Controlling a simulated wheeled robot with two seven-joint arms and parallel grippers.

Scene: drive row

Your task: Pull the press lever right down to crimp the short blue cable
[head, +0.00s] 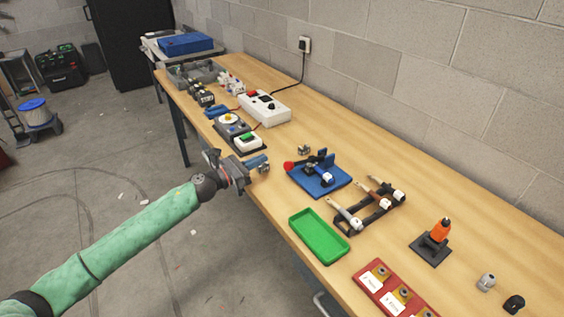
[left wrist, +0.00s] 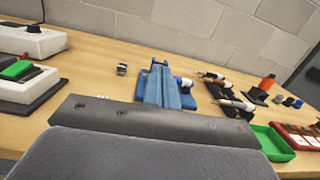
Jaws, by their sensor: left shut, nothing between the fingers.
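The press (head: 322,176) has a blue base plate with dark upper parts and stands on the bench. Its dark lever ends in a red knob (head: 289,166) on the side nearest my gripper. My left gripper (head: 264,166) is shut and empty, at the bench's front edge, a little left of the knob and apart from it. In the left wrist view its blue fingers (left wrist: 172,88) stand in front of the press and hide much of it, and I cannot make out the knob there. I cannot make out the short blue cable. My right gripper is not in view.
A green tray (head: 319,237) and a dark rack with white-handled tools (head: 368,206) lie right of the press. A small metal part (head: 304,150) sits behind it. A box with a green button (head: 248,141) is to the left. Bare bench lies behind the press.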

